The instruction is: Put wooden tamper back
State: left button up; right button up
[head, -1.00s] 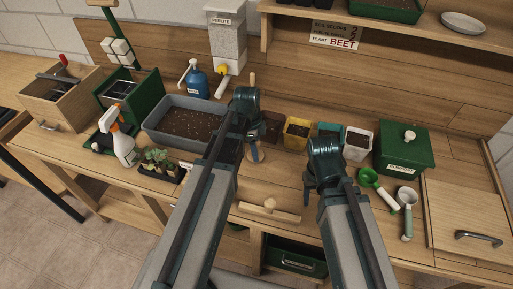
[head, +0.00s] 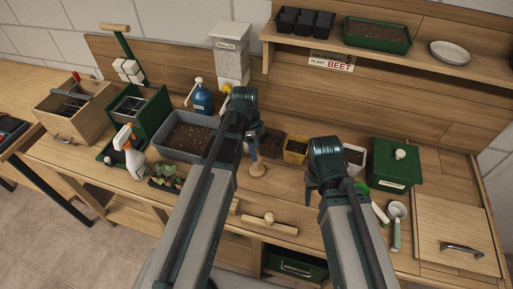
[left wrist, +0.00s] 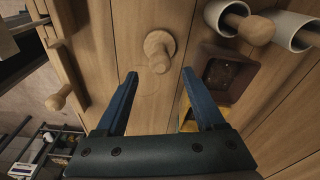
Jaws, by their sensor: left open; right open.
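The wooden tamper (head: 258,170) stands on the bench in the head view, with a round base. In the left wrist view the tamper (left wrist: 158,47) stands upright, its round knob toward the camera, beside a faint ring on the bench top. My left gripper (left wrist: 160,80) is open and empty above the bench. The tamper shows ahead of its fingertips, apart from them. In the head view my left gripper (head: 252,148) partly covers the tamper. My right gripper (head: 309,195) is open, mostly hidden behind its own wrist, in front of the pots.
A grey soil tray (head: 178,151) is left of the tamper; a brown pot (left wrist: 230,75) and yellow pot (head: 295,149) are behind it. A green lidded box (head: 393,168) stands right. Bench beside the tamper is clear.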

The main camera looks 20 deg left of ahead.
pick_arm(q)
jog(key=r+p, duration=0.2)
jog(key=r, duration=0.1)
jog(key=shift+a+r, duration=0.2)
jog(key=s+d+n+y, duration=0.2)
jog(key=s+d+n, duration=0.9)
jog(key=s, duration=0.3)
jog(key=shift+d+n+y, duration=0.3)
jog(key=shift+n, duration=0.4)
pick_arm(e)
notch_tip(320, 180, up, 3)
jog(key=shift+r, duration=0.1)
pick_arm(q)
jog(key=shift+s+f, duration=0.1)
jog(key=shift+f, duration=0.05)
notch_tip(320, 180, down, 2)
jog(key=shift+b, duration=1.05)
pick_arm(e)
notch_tip(320, 180, down, 2)
jog(key=shift+f, duration=0.1)
